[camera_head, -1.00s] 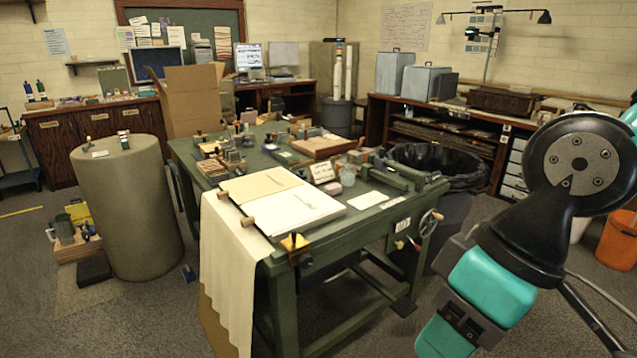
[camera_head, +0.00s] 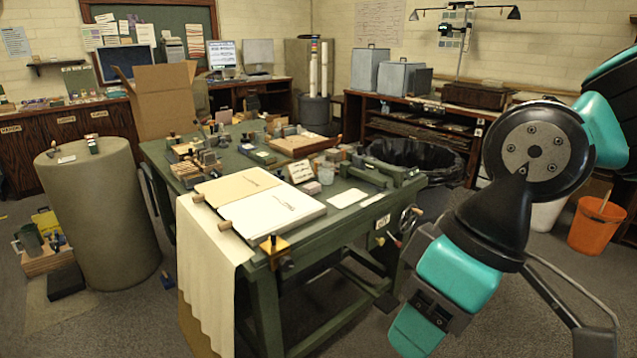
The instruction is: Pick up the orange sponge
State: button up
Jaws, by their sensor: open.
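I cannot make out an orange sponge for certain. A small pinkish-orange block (camera_head: 312,187) lies on the green worktable (camera_head: 350,219), in front of a clear jar (camera_head: 326,173) and a small sign card. It is too small to tell whether it is a sponge. My arm fills the right side of the view, with teal and black links bent downward. It is to the right of the table and apart from the block. My gripper's fingertips cannot be seen in this view.
An open book or pad of sheets (camera_head: 287,217) lies at the table's near end. A brass-coloured clamp (camera_head: 273,246) sits on the near edge. A grey cylinder (camera_head: 95,215) stands left. An orange bucket (camera_head: 590,232) is at right. Carpet floor around is partly clear.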

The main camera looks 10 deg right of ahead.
aim_at(309, 189)
jog(key=z, duration=0.8)
jog(key=i, duration=2.7)
jog(key=u, duration=2.85)
